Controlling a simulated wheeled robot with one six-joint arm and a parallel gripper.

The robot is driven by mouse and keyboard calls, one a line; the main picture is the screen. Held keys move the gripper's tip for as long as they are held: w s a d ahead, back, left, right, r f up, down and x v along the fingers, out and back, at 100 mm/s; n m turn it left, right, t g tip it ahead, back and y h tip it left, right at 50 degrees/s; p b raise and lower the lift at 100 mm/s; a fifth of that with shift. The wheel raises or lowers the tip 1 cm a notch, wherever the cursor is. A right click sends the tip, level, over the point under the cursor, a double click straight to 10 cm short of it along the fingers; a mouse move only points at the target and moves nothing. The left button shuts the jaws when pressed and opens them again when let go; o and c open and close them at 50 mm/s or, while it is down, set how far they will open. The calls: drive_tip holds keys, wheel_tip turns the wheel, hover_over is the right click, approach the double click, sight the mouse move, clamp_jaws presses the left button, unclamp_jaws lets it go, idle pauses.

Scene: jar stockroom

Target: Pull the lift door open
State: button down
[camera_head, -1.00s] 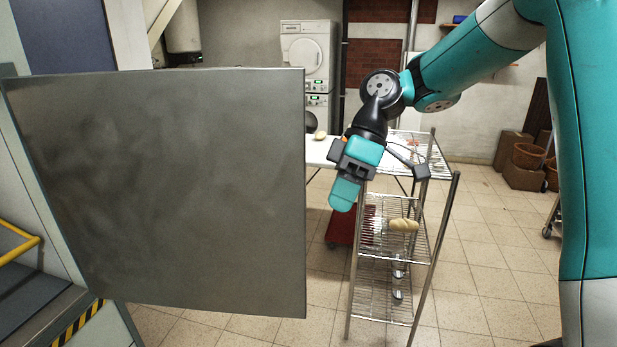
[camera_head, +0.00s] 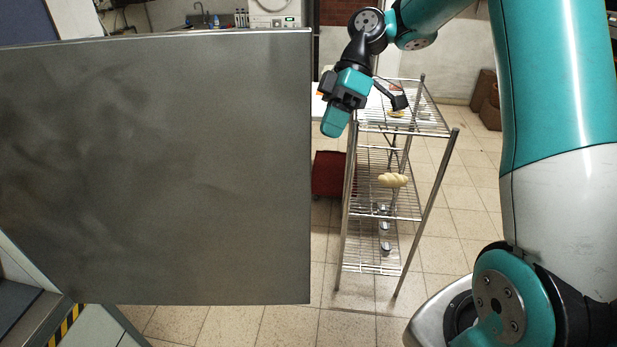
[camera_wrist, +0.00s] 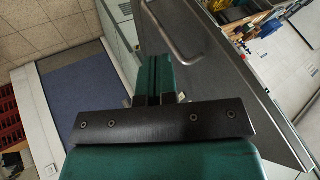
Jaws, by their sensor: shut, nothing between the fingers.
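The lift door (camera_head: 160,170) is a grey metal panel filling the left half of the head view. It stands swung out from the lift frame at the lower left. In the wrist view the door (camera_wrist: 226,75) shows its other face, with a bent bar handle (camera_wrist: 176,38) on it. My gripper (camera_head: 335,122) is shut and empty just right of the door's free edge in the head view. In the wrist view my shut fingers (camera_wrist: 160,75) are beside the door and apart from the handle. I cannot tell whether they touch the door.
A wire shelf rack (camera_head: 400,210) with a bread loaf (camera_head: 393,180) stands right of the door, behind my gripper. A red bin (camera_head: 328,174) is beside the rack. The tiled floor (camera_head: 350,325) in front is clear. A yellow-black striped edge (camera_head: 66,322) marks the lift's sill.

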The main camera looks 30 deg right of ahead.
drive_tip(key=s+a+f+p, duration=0.2)
drive_tip(key=s+a+f, duration=0.4)
drive_tip(key=a+f, duration=0.1)
drive_tip(key=shift+a+f, duration=0.1)
idle(0.4)
